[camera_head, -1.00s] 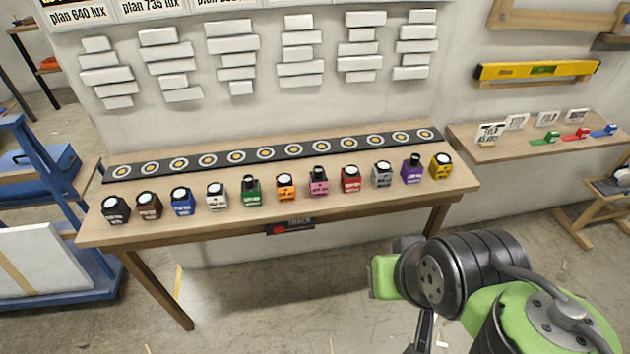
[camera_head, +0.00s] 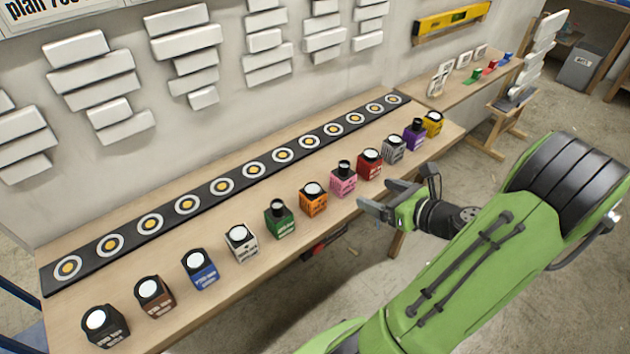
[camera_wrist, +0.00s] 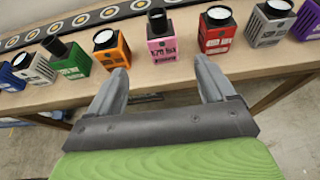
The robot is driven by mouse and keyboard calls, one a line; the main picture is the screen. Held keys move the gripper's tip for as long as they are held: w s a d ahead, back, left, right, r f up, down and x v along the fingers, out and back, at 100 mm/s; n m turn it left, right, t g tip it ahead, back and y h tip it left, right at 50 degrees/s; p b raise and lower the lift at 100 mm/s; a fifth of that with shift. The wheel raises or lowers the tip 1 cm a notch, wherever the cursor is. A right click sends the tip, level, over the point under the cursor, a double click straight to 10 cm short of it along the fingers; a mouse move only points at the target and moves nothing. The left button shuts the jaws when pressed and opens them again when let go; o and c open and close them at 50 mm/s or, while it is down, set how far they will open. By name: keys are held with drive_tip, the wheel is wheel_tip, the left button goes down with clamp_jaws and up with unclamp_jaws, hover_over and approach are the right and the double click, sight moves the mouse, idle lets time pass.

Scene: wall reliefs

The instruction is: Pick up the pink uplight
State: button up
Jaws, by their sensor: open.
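The pink uplight (camera_head: 343,181), a small cube with a black round top piece, stands upright near the front edge of the wooden table (camera_head: 150,247). It stands between the orange uplight (camera_head: 313,198) and the red uplight (camera_head: 369,163). My gripper (camera_head: 376,194) is open and empty, in front of the table edge and just to the right of the pink uplight in the head view. In the wrist view, the pink uplight (camera_wrist: 164,46) is ahead of the two open fingers (camera_wrist: 163,80), roughly centred between them and not touched.
More uplights stand in the row, including green (camera_head: 279,219), blue (camera_head: 200,268) and purple (camera_head: 413,136). A black strip with ringed discs (camera_head: 222,186) lies behind them. White blocks project from the wall above. A side shelf holds small cards and coloured pieces.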

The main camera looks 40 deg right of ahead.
sight(338, 177)
drive_tip(key=b+x, duration=0.4)
drive_tip(key=x, duration=1.1)
drive_tip(key=shift+w+d+f, duration=0.1)
drive_tip(key=shift+f, duration=0.05)
drive_tip(key=c, duration=1.1)
